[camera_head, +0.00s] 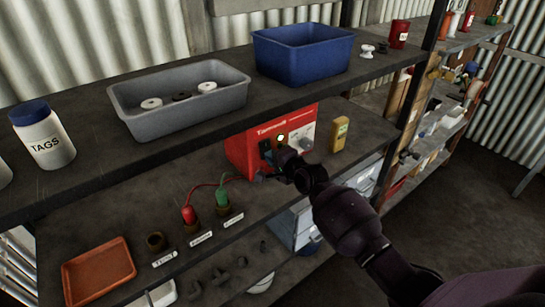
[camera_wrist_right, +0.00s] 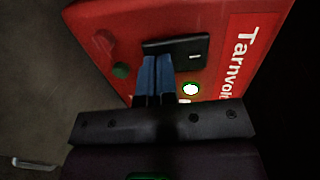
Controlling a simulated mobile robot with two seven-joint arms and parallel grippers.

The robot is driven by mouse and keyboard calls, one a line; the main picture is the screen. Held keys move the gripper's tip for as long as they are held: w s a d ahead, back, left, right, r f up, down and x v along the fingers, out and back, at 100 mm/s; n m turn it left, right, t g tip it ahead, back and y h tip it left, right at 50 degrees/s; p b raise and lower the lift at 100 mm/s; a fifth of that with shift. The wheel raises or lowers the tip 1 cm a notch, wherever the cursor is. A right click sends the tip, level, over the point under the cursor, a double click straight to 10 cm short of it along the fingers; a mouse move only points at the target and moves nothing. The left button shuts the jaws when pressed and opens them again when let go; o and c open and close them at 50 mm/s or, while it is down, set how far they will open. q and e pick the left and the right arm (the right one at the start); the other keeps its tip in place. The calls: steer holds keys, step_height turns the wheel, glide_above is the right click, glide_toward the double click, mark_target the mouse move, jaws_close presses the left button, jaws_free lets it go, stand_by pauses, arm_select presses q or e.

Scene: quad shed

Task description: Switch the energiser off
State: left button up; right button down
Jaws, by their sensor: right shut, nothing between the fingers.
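The energiser (camera_head: 240,152) is a red box marked "Tarnvolt" on the middle shelf. My right gripper (camera_head: 273,158) is at its front face, fingers shut with nothing between them. In the right wrist view the energiser (camera_wrist_right: 205,20) fills much of the picture. The blue fingertips (camera_wrist_right: 157,62) are at the lower edge of a black switch plate (camera_wrist_right: 188,50) with a small white mark; I cannot tell whether they touch it. A round light (camera_wrist_right: 190,89) beside the fingers glows white with a green rim. The switch's position is partly hidden. My left gripper is not in view.
Red and green leads (camera_head: 190,215) run from the energiser to labelled holders on the shelf front. A yellow handheld device (camera_head: 340,133) stands to its right. The upper shelf holds a grey tray (camera_head: 180,122) and a blue bin (camera_head: 300,60) above. An orange tray (camera_head: 98,272) sits at left.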

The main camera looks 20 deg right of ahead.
arm_select(q)
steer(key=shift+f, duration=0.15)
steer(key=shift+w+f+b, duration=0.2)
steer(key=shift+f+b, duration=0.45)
steer(key=shift+b, duration=0.55)
arm_select(e)
steer(key=shift+w+a+r+t, duration=0.1)
steer(key=shift+w+t, duration=0.15)
steer(key=shift+t, duration=0.25)
